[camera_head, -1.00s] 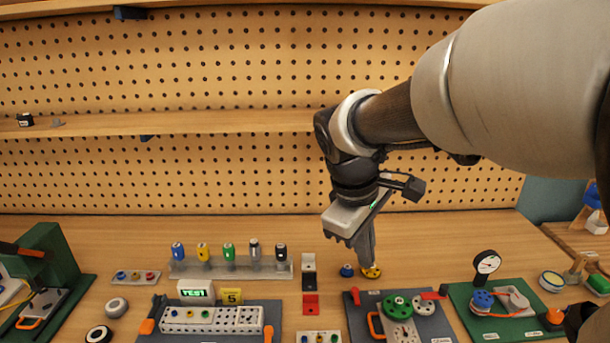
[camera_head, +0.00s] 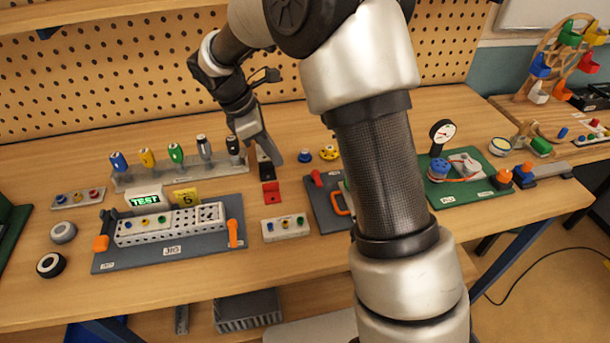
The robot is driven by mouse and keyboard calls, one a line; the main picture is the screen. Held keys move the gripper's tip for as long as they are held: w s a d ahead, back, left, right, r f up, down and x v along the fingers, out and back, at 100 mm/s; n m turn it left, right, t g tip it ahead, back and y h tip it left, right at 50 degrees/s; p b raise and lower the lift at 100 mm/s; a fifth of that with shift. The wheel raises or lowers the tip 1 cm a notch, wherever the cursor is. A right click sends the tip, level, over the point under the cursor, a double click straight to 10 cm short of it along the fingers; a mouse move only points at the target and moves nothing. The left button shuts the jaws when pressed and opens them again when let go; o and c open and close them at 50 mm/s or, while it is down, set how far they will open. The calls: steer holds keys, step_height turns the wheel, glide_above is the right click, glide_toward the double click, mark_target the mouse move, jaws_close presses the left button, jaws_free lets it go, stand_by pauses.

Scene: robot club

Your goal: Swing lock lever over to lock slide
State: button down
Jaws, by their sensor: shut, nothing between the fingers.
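My gripper (camera_head: 270,152) is shut and empty, pointing down above the bench near a small dark block. I cannot tell for certain which lever is the lock lever. A grey jig board (camera_head: 120,262) carries a white perforated bar (camera_head: 170,225), with an orange handle (camera_head: 101,243) at its left end and an upright orange lever (camera_head: 233,233) at its right end. My gripper is behind and right of that lever, apart from it. A second dark board (camera_head: 322,208) has a red lever (camera_head: 317,178) and an orange loop handle (camera_head: 340,203); my arm hides its right part.
A rack (camera_head: 180,178) of coloured-top cylinders stands left of my gripper. A red block (camera_head: 270,194), a blue knob (camera_head: 305,155) and a yellow knob (camera_head: 329,153) are close by. A green gauge board (camera_head: 450,192) lies right of my arm.

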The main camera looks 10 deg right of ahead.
mark_target(317, 179)
steer(key=shift+f, duration=0.1)
steer(key=b+x, duration=0.1)
steer(key=x, duration=0.9)
steer(key=shift+d, duration=0.2)
steer(key=d, duration=0.2)
steer(key=shift+d, duration=0.8)
